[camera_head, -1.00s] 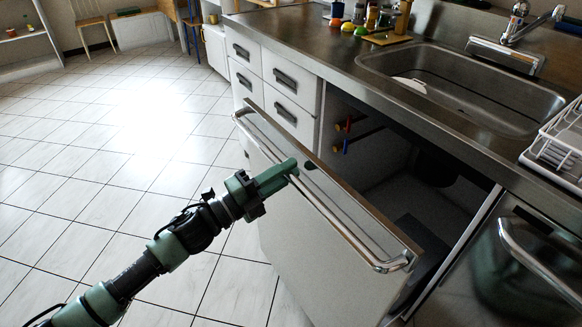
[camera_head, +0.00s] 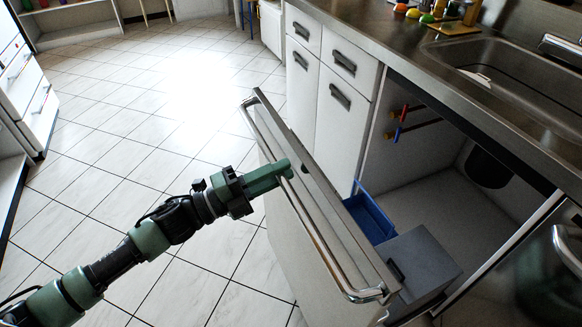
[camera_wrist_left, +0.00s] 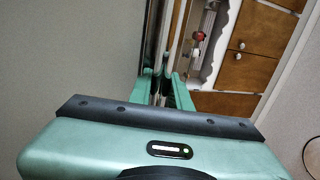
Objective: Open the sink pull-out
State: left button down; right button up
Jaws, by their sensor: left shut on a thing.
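The sink pull-out (camera_head: 283,222) stands drawn out from under the sink, with a white front and a long metal bar handle (camera_head: 324,248) along its top. My left gripper (camera_head: 285,172) is shut on the bar handle near its middle. In the left wrist view the left gripper's green fingers (camera_wrist_left: 164,92) close around the bar, which runs away upward. Inside the pull-out a blue bin (camera_head: 369,218) and a grey lidded bin (camera_head: 422,262) show behind the front. My right gripper is not in view.
The cabinet opening holds red and blue valves (camera_head: 404,122) and a dark drain part. White drawers (camera_head: 335,105) stand beyond the pull-out, and the steel sink (camera_head: 500,75) is above. The tiled floor (camera_head: 110,150) at left is clear.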

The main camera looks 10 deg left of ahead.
pick_arm(q)
jog(key=shift+s+a+f, duration=0.15)
jog(key=shift+s+a, duration=0.15)
jog(key=shift+a, duration=0.05)
jog(key=c, duration=1.3)
grip_release()
jog(key=v, duration=0.7)
jog(key=shift+s+a, duration=0.2)
jog(key=shift+a, duration=0.1)
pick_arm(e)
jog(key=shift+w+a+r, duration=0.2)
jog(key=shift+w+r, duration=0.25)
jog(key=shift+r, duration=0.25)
